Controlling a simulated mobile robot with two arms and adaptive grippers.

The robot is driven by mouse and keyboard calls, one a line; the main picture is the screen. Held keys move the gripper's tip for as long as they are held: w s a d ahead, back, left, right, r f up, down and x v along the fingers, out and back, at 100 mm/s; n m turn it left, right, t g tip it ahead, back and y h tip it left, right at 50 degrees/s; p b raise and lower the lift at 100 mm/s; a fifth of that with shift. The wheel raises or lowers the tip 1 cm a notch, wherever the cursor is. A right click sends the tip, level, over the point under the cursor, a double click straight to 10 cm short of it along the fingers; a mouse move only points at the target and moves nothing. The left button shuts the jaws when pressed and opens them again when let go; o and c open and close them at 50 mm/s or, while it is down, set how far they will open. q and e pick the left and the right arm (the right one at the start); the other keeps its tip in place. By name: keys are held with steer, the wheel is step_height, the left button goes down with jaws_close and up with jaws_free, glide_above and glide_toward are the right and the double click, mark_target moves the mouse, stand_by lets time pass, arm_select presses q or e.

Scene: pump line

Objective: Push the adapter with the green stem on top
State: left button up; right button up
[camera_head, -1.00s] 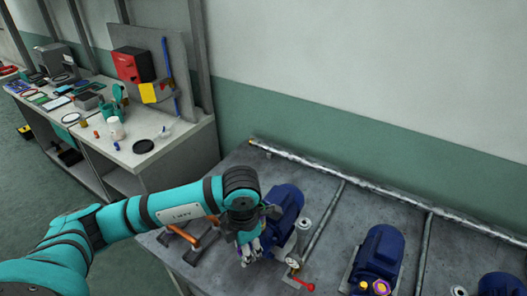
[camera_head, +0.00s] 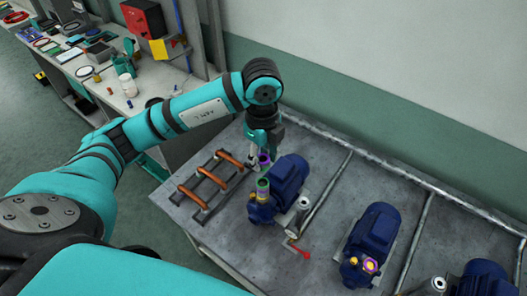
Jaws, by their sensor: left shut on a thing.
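My left gripper (camera_head: 256,152) reaches in from the left and points down between the rack and the nearest blue pump (camera_head: 288,177). It is shut on a small adapter with green and purple parts (camera_head: 264,160), partly hidden by the fingers. Another green and purple piece (camera_head: 262,187) stands upright on the front port of that pump, just below the held one in the picture. They look close together; I cannot tell whether they touch. My right gripper is not in view.
A rack with orange bars (camera_head: 203,183) lies left of the pump. A second blue pump (camera_head: 375,230) carries a purple ring with a yellow centre (camera_head: 370,265). A red-handled valve (camera_head: 300,250) and grey pipes (camera_head: 325,190) are nearby. A cluttered workbench (camera_head: 125,100) stands behind left.

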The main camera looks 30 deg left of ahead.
mark_target(263, 182)
arm_select(q)
steer(key=shift+s+f+b, duration=0.1)
steer(key=shift+f+b, duration=0.35)
steer(key=shift+f, duration=0.25)
step_height(263, 182, down, 4)
steer(key=shift+r+b, duration=0.25)
steer(key=shift+b, duration=0.95)
steer(key=shift+f+b, duration=0.55)
steer(key=shift+f, duration=0.1)
steer(key=shift+f+b, duration=0.5)
steer(key=shift+f, duration=0.15)
steer(key=o, duration=1.1)
